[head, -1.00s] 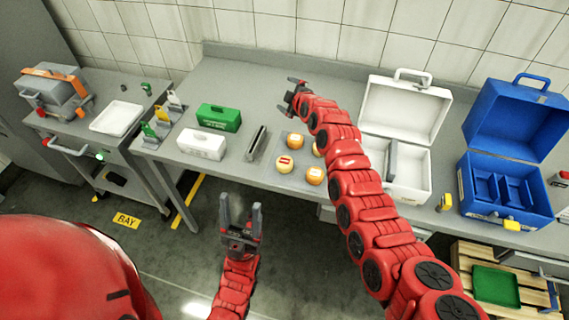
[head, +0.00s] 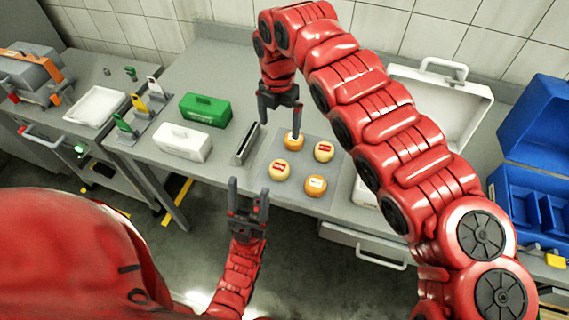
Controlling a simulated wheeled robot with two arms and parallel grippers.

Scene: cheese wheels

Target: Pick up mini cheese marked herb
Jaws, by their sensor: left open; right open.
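Several small round cheeses sit on a grey mat (head: 258,176) on the bench. The back-left one is orange (head: 293,144), the back-right one (head: 324,152) is orange-yellow, the front-left one (head: 279,171) is pale with a red label, and the front-right one (head: 315,186) is orange with a white label. The labels are too small to read, so I cannot tell which is herb. My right gripper (head: 280,126) is open, pointing down, with one finger in front of the back-left cheese's top; contact is unclear. My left gripper (head: 248,188) is open and empty at the bench's front edge.
A grey slotted holder (head: 246,150) stands left of the mat. A white box (head: 183,142) and a green box (head: 205,109) are farther left. An open white case (head: 437,90) and an open blue case (head: 540,130) stand right, partly behind my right arm.

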